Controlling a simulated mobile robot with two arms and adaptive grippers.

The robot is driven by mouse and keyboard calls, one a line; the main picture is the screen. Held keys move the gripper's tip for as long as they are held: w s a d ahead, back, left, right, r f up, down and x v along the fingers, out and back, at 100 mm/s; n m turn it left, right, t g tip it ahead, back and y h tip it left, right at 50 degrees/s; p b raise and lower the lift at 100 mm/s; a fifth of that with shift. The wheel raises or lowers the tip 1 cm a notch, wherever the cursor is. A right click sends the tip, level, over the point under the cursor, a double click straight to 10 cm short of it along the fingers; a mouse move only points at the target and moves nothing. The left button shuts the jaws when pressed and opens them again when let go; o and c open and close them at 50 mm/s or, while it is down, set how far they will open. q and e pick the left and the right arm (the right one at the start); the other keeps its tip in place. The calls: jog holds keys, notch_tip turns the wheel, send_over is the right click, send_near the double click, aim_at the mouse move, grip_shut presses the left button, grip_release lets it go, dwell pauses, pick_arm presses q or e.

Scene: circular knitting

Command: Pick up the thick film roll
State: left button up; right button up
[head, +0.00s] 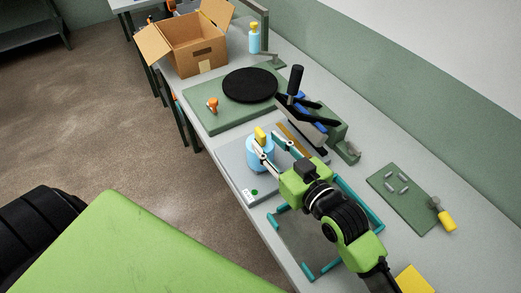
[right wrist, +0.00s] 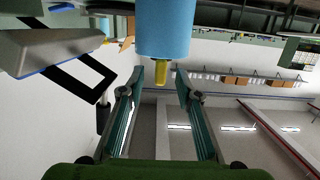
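The thick film roll, as I take it, is a light-blue cylinder (head: 257,160) with a yellow core end on top. It stands upright on the grey plate of the bench device (head: 236,172). My right gripper (head: 268,146) is open at the roll, one finger overlapping it in the head view. In the right wrist view the blue roll (right wrist: 163,32) and its yellow end (right wrist: 161,77) appear between and just beyond the two spread fingers (right wrist: 161,85). I cannot tell whether a finger touches it. My left gripper is not in view.
A black lever press (head: 307,132) stands close behind the roll. A green board with a black disc (head: 250,85), an open cardboard box (head: 195,50) and a blue bottle with a yellow top (head: 254,40) are farther off. A green mat (head: 400,205) with small grey pieces lies right.

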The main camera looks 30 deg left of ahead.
aim_at(265, 139)
jog(key=p+x, duration=0.1)
jog(key=x, duration=0.2)
jog(key=shift+w+a+r, duration=0.15)
jog(key=shift+a, duration=0.15)
jog(key=shift+w+a, duration=0.2)
jog(key=shift+a, duration=0.1)
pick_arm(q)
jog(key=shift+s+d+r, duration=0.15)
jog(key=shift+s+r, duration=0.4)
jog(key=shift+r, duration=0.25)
pick_arm(e)
grip_shut()
